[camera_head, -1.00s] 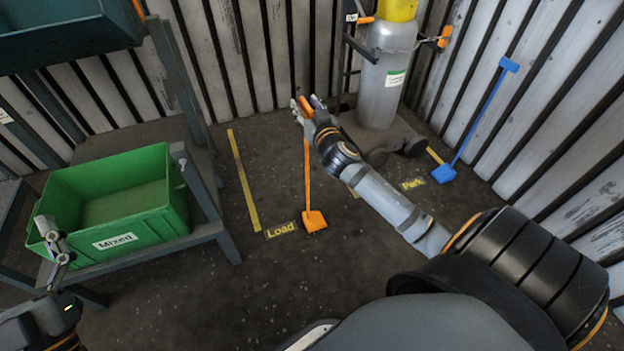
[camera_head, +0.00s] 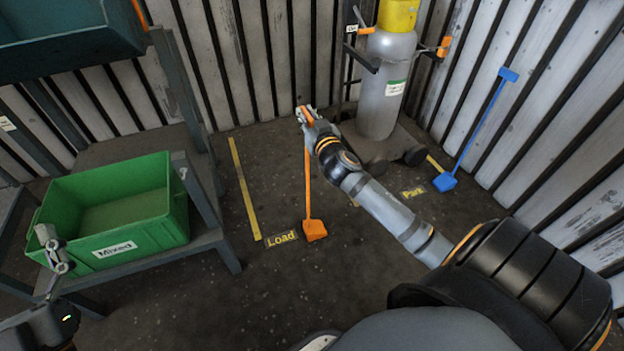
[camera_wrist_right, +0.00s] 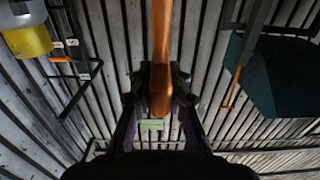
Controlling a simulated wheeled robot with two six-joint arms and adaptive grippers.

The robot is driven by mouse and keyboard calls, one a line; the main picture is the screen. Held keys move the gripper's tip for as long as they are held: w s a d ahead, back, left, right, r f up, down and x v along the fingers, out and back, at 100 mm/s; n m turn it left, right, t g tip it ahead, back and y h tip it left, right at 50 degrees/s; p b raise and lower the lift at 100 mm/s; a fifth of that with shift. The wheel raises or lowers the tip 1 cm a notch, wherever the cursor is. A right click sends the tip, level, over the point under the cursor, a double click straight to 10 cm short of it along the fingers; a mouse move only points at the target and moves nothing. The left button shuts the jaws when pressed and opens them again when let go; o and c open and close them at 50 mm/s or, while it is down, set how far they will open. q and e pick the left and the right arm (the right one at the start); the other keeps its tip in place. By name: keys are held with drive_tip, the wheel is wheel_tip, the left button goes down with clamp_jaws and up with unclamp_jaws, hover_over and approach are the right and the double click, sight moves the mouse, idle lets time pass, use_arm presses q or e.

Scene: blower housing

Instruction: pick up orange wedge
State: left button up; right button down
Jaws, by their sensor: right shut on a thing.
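The orange wedge (camera_head: 314,229) is a long-handled tool with a block foot and an upright shaft. Its foot is at floor level beside the "Load" label. My right gripper (camera_head: 305,116) is shut on the upper end of its handle. In the right wrist view the orange handle (camera_wrist_right: 161,50) runs between the two fingers of that gripper (camera_wrist_right: 160,100). My left gripper (camera_head: 50,245) shows at the left edge, in front of the green bin; its fingers are too small to tell open from shut.
A green bin (camera_head: 60,212) marked "Mixed" stands on a grey rack at left. A grey cylinder with a yellow top (camera_head: 388,85) stands behind my right arm. A blue long-handled wedge (camera_head: 446,181) leans on the right wall by the "Park" label. Floor in front is clear.

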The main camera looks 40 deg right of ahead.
drive_tip(key=shift+r, duration=0.15)
wheel_tip(320, 180, up, 2)
drive_tip(key=shift+r+p, duration=0.1)
drive_tip(key=shift+p, duration=0.6)
use_arm(q)
wheel_tip(320, 180, down, 22)
drive_tip(key=n+g+p, duration=0.1)
drive_tip(key=g, duration=0.9)
use_arm(e)
wheel_tip(320, 180, up, 3)
drive_tip(key=shift+f, duration=0.1)
wheel_tip(320, 180, up, 2)
drive_tip(key=shift+r+p, duration=0.1)
drive_tip(key=shift+p, duration=0.6)
wheel_tip(320, 180, up, 2)
drive_tip(key=shift+r+p, duration=0.25)
drive_tip(key=shift+p, duration=0.3)
use_arm(q)
drive_tip(key=s+d+f+g, duration=0.1)
drive_tip(key=s+f+g, duration=0.8)
drive_tip(key=s+f, duration=0.5)
drive_tip(key=shift+s+d+f+g, duration=0.2)
drive_tip(key=shift+f+g, duration=0.2)
drive_tip(key=shift+f, duration=0.3)
use_arm(e)
drive_tip(key=shift+a, duration=0.1)
